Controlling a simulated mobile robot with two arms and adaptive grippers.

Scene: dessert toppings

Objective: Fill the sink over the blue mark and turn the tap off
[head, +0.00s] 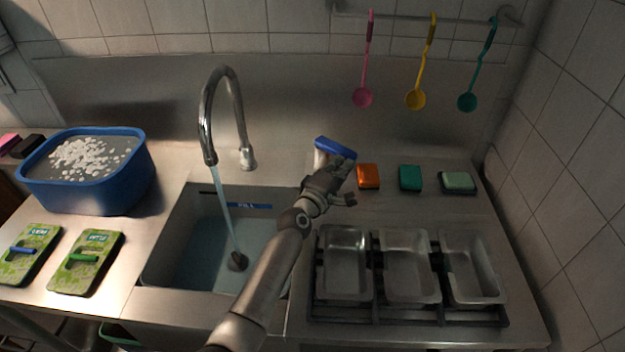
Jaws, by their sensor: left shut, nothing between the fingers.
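The sink (165,255) is a steel basin left of centre. The tap (205,130) has a tall curved spout, and a stream of water (227,220) runs from it into the sink. The blue mark (250,205) is a strip high on the sink's back wall. A dark round piece (238,261) shows at the bottom near the stream; the water level is hard to tell. My left gripper (345,181) is shut and empty, right of the sink, in front of a blue-topped white item (335,148). My right gripper is out of view.
A blue tub (125,190) with white bits stands at the left, behind two green packets (30,255) (87,262). Orange (368,176), teal (410,178) and pale green (458,181) blocks lie behind three metal trays (405,285). Ladles hang above.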

